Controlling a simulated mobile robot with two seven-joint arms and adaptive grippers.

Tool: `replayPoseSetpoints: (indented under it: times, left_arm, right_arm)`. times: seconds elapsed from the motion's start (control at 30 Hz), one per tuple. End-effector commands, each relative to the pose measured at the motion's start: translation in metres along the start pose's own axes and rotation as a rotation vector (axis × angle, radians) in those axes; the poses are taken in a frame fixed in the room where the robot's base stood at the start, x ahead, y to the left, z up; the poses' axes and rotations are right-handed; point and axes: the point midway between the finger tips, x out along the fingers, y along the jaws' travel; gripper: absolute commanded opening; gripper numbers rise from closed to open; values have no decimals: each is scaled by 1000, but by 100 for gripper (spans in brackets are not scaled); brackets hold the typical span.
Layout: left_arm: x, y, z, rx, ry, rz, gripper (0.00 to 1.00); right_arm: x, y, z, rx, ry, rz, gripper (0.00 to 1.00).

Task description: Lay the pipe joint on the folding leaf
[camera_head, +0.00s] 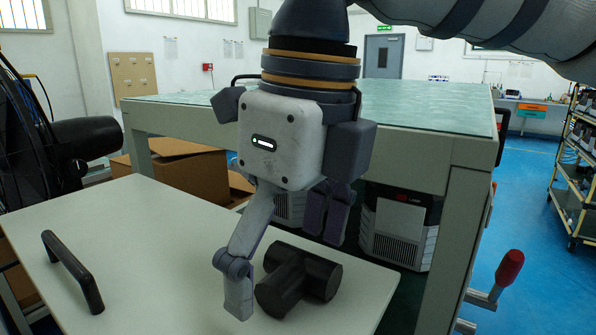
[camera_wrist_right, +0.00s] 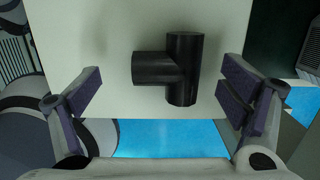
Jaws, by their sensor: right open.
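The pipe joint (camera_head: 300,275) is a black T-shaped piece lying on the pale folding leaf (camera_head: 160,270), near the leaf's right end. In the right wrist view the pipe joint (camera_wrist_right: 170,68) lies between the two fingers, with clear gaps on both sides, over the leaf (camera_wrist_right: 115,30). My right gripper (camera_head: 284,264) is open and empty, pointing down just above the pipe joint, with its fingers spread wide. Part of the leaf is hidden behind the gripper. My left gripper is not in view.
A black handle (camera_head: 73,270) rises from the leaf's left part. A larger green-topped table (camera_head: 420,105) stands behind, with cardboard boxes (camera_head: 190,172) and grey units (camera_head: 400,232) beneath. A red-handled crank (camera_head: 508,268) sticks out at right. The leaf's middle is clear.

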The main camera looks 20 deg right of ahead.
Motion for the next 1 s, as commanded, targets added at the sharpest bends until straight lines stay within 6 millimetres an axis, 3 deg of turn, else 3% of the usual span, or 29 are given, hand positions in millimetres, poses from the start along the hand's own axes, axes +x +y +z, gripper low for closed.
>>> replayPoseSetpoints:
  times: [0.2, 0.4, 0.57, 1.0]
  left_arm:
    - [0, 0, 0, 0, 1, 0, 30]
    - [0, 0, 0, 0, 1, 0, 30]
    - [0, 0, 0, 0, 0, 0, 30]
    - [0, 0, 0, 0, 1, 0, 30]
  right_arm:
    - [-61, 1, 0, 1, -6, -2, 91]
    - [-100, 1, 0, -1, -2, -1, 91]
    - [-110, 1, -1, -3, 0, 0, 91]
    - [-110, 1, -1, -3, -1, 0, 91]
